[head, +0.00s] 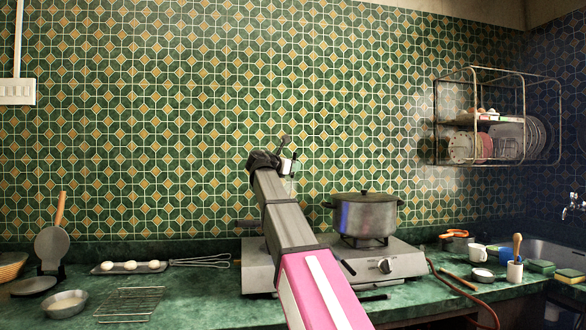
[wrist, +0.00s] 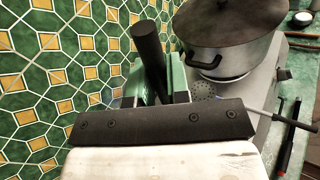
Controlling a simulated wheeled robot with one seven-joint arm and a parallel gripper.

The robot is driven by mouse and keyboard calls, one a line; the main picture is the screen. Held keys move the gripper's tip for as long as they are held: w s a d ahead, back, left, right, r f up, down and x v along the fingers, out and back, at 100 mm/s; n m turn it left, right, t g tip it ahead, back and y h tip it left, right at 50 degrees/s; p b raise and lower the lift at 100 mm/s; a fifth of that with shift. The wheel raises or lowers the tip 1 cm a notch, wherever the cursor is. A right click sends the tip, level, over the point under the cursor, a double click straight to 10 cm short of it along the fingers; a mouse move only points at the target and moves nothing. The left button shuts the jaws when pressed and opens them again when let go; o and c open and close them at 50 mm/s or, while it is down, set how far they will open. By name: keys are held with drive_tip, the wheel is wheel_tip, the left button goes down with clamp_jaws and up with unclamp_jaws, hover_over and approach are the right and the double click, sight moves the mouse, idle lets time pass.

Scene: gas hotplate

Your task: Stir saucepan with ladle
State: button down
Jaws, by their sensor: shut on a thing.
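My gripper (head: 284,164) is raised in front of the tiled wall, above the left part of the hotplate. It is shut on a dark rod-like handle, which I take for the ladle (wrist: 148,45); its top end also shows above the gripper in the head view (head: 285,141). The saucepan's body is not clearly visible. Whether the ladle is inside the saucepan cannot be told.
A lidded grey pot (head: 365,215) stands on the right of the hotplate (head: 400,262). A wire dish rack (head: 497,120) hangs at the right. Eggs on a tray (head: 130,268), a bowl (head: 62,304) and a wire rack (head: 129,303) lie on the left counter.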

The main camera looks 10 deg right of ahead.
drive_tip(key=shift+r, duration=2.4)
